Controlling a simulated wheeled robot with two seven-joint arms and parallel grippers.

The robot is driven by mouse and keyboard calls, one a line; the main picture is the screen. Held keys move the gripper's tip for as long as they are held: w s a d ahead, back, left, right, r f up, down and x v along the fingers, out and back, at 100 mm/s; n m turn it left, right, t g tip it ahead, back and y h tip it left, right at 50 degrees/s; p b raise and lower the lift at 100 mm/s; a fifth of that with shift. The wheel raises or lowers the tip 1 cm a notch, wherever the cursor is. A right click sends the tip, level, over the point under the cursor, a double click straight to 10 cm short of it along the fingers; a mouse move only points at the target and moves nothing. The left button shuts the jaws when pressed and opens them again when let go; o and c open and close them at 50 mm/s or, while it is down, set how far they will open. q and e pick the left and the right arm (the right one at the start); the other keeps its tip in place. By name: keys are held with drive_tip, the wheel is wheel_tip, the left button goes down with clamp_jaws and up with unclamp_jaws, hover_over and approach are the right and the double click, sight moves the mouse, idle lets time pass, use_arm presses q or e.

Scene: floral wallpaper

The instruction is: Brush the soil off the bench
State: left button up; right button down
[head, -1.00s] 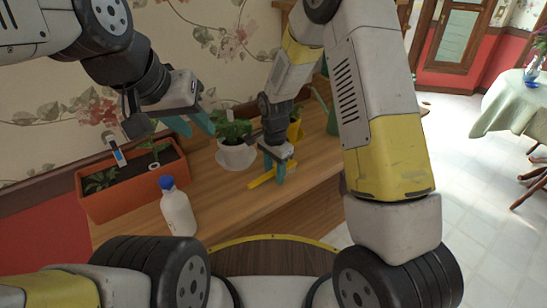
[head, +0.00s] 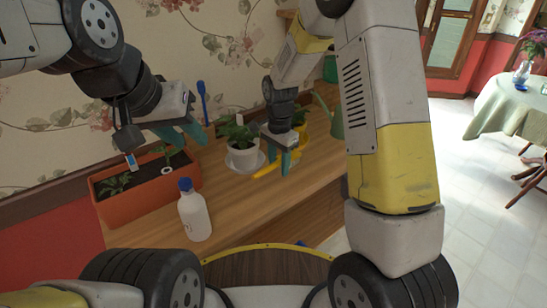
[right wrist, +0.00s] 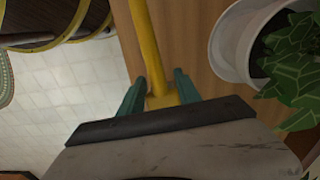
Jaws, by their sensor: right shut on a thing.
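The wooden bench (head: 240,200) runs along the wallpapered wall. My right gripper (head: 284,163) is shut on a yellow tool handle (head: 265,172) low over the bench, right of the white pot. The right wrist view shows the yellow handle (right wrist: 146,45) between the two teal fingertips (right wrist: 159,92). I cannot make out the bristles, or whether the tool touches the bench. My left gripper (head: 184,136) is open and empty above the planter's right end. No soil can be clearly made out on the bench top.
A terracotta planter (head: 150,203) with seedlings stands at the left, a white blue-capped bottle (head: 196,217) before it. A white pot (head: 243,160) on a saucer is mid-bench; a green watering can (head: 335,122) is behind. A blue tool (head: 203,98) stands near the wall.

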drive_tip(key=shift+r, duration=1.1)
